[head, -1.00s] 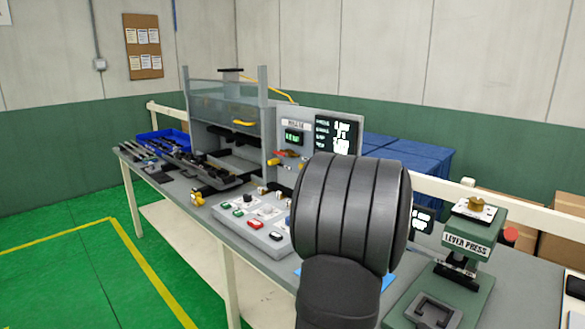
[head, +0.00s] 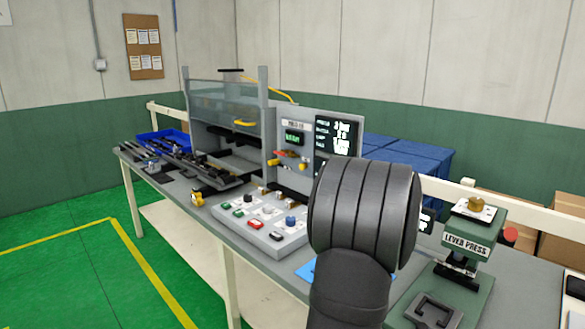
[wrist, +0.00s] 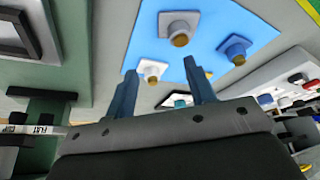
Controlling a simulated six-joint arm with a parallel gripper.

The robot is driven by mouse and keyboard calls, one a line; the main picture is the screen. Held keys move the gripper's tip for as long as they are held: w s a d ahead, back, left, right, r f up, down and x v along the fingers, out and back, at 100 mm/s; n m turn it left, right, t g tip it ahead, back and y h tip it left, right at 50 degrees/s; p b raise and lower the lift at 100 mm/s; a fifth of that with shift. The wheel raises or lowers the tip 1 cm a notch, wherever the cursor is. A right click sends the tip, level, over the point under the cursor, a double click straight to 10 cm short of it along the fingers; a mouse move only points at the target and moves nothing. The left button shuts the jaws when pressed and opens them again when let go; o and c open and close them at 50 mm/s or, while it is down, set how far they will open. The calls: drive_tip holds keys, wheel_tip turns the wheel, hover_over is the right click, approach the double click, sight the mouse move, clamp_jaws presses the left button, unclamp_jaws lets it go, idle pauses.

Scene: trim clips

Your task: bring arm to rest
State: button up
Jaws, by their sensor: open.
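My gripper (wrist: 158,85) is open in the wrist view, with its two blue-grey fingers apart and nothing held between them. It is over the bench near a blue mat (wrist: 205,60). Several small square fittings with brass-coloured ends are on or beside the mat; a white one (wrist: 152,69) shows near the left finger and a blue-grey one (wrist: 235,48) to the right. In the head view my dark arm fills the middle right and hides my gripper and most of the blue mat (head: 306,271).
A green lever press (head: 470,243) stands right of my arm. A control box with coloured buttons (head: 258,222) lies to the left. Behind it are a clear-guarded machine (head: 228,108) and a display panel (head: 338,137). A blue bin (head: 160,140) is at the far left end.

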drive_tip(key=s+d+r+m+h, duration=0.15)
drive_tip(key=s+d+r, duration=0.25)
drive_tip(key=s+d, duration=0.6)
drive_tip(key=s+d+r+m, duration=0.3)
drive_tip(key=s+d+r, duration=0.1)
drive_tip(key=s+d, duration=0.65)
drive_tip(key=w+a+f, duration=0.2)
drive_tip(key=w, duration=0.3)
drive_tip(key=shift+f+g, duration=0.4)
drive_tip(key=s+d+r, duration=0.2)
drive_tip(key=s+r, duration=0.1)
drive_tip(key=s, duration=0.2)
drive_tip(key=w+a+f+n+y, duration=0.1)
drive_tip(key=w+a+f+n, duration=0.2)
drive_tip(key=w+a, duration=0.8)
drive_tip(key=shift+w+a+t, duration=0.2)
drive_tip(key=shift+w+t, duration=0.1)
drive_tip(key=shift+w, duration=0.2)
drive_tip(key=shift+d+r, duration=0.1)
drive_tip(key=shift+d, duration=0.05)
